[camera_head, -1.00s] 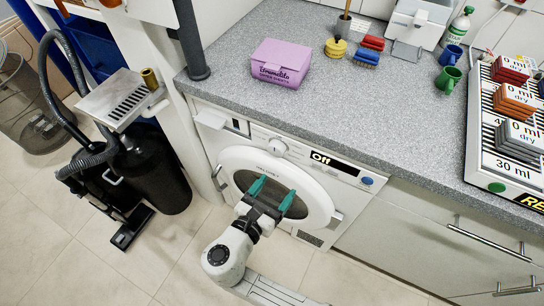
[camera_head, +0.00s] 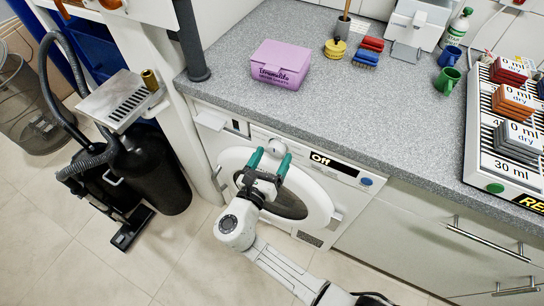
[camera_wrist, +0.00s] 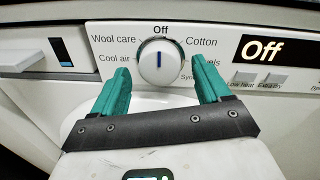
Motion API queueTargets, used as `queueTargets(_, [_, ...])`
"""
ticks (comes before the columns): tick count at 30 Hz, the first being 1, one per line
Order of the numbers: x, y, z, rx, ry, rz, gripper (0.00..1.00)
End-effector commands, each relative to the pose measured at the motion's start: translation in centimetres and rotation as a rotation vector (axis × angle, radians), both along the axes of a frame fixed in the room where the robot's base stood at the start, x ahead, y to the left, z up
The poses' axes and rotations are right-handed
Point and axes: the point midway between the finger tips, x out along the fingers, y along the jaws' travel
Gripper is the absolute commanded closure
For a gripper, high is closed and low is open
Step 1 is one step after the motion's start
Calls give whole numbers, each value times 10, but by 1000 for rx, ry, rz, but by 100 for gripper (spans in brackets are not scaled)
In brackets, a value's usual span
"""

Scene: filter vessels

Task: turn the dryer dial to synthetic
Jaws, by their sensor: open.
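The dryer (camera_head: 325,196) stands under the counter, with a round door. Its white dial (camera_wrist: 160,62) has a blue pointer line toward the "Off" mark at the top. Wool care and Cool air labels are left of it; Cotton is on the right, and my right finger partly hides labels below that. The display (camera_wrist: 275,50) reads "Off", also in the head view (camera_head: 334,163). My gripper (camera_wrist: 162,88) has green fingers, open and empty, one on each side below the dial. In the head view my gripper (camera_head: 270,158) is before the panel, partly covering the dial (camera_head: 279,146).
The grey counter (camera_head: 370,110) above holds a purple box (camera_head: 281,63), brushes, green and blue mugs and a rack of stacked plates. A black cylinder vessel (camera_head: 150,175) stands left of the dryer.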

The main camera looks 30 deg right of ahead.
Motion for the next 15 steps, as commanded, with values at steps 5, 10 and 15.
queueTargets(5, [3,-3,0,0,0,1,24])
queueTargets(10, [3,-3,0,0,0,1,24])
queueTargets(15, [3,-3,0,0,0,0,39])
